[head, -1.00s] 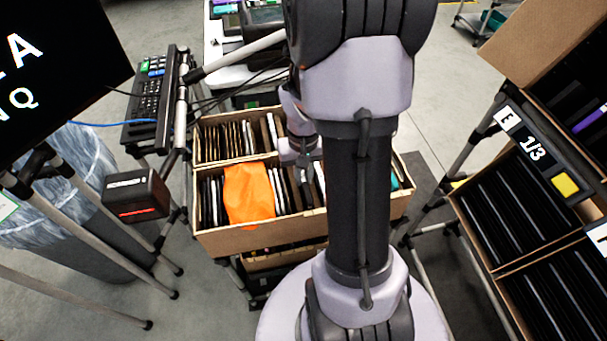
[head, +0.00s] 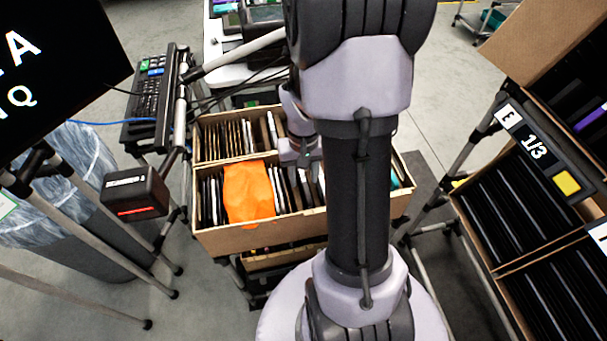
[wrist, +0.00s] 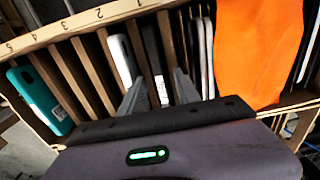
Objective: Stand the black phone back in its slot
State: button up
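A black phone with a small white label (wrist: 153,58) stands leaning among wooden dividers in the open cardboard carton (head: 262,235). My gripper (wrist: 159,90) is open over the carton, with one finger on each side of this phone. A gap shows between the phone and the right finger; whether the left finger touches it I cannot tell. In the head view my gripper (head: 304,166) is over the near row, right of the orange sheet, and my arm hides part of that row. The phone's lower end is hidden.
A white phone (wrist: 122,58) stands just left of the fingers, and a teal phone (wrist: 42,97) is farther left. The orange sheet (head: 248,190) drapes over the near row and shows at right in the wrist view. Cartons of dark items (head: 500,225) stand at right.

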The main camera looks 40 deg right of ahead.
notch_tip(320, 180, up, 17)
jog(key=p, duration=0.7)
jog(key=shift+r+p, duration=0.2)
jog(key=shift+p, duration=0.1)
notch_tip(320, 180, up, 7)
jog(key=p, duration=0.6)
